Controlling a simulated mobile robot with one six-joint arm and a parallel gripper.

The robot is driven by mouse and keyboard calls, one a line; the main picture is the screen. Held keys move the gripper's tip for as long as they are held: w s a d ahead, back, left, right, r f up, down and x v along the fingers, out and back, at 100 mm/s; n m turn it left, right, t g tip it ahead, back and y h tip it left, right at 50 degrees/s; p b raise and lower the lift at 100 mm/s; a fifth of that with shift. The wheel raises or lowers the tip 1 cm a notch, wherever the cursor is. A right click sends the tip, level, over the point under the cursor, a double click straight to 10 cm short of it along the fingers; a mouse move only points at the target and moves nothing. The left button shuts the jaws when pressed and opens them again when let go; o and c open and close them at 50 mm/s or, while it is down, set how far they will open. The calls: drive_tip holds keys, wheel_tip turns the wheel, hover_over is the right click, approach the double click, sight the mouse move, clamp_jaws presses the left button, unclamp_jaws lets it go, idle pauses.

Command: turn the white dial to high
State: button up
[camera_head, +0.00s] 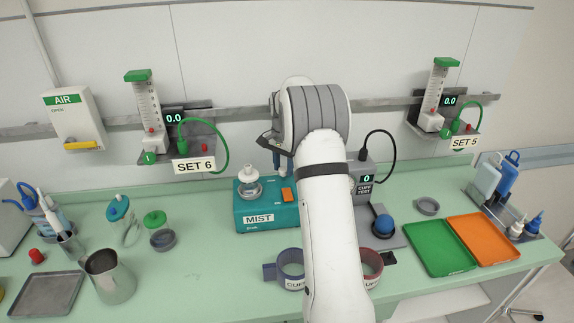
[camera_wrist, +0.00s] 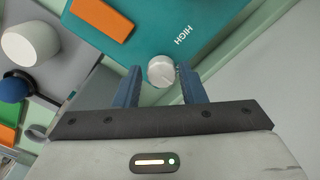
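The white dial (camera_wrist: 161,70) sits at the edge of the teal MIST box, which shows in the wrist view (camera_wrist: 150,30) and in the head view (camera_head: 282,219). The word HIGH is printed on the box beside the dial. A faint line shows on the dial, but I cannot tell clearly where it points. My gripper (camera_wrist: 162,76) is open, with one blue finger on each side of the dial and gaps between.
The MIST box carries an orange switch (camera_head: 287,195) and a clear cup with a white top (camera_head: 249,174). A grey CUFF TEST unit (camera_head: 366,184) stands to its right. Blue and red cuff rings, jars and trays stand around the green counter.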

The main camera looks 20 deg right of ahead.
drive_tip(key=c, duration=0.6)
drive_tip(key=shift+d, duration=0.5)
drive_tip(key=shift+c, duration=0.2)
drive_tip(key=shift+a, duration=0.4)
drive_tip(key=shift+f+n, duration=0.15)
drive_tip(key=shift+n, duration=0.25)
drive_tip(key=n, duration=0.3)
drive_tip(key=shift+a, duration=0.15)
drive_tip(key=n, duration=0.4)
drive_tip(key=shift+s+f+n, duration=0.1)
drive_tip(key=shift+n, duration=0.2)
drive_tip(key=n, duration=0.5)
drive_tip(key=shift+b, duration=0.35)
drive_tip(key=shift+n, duration=2.3)
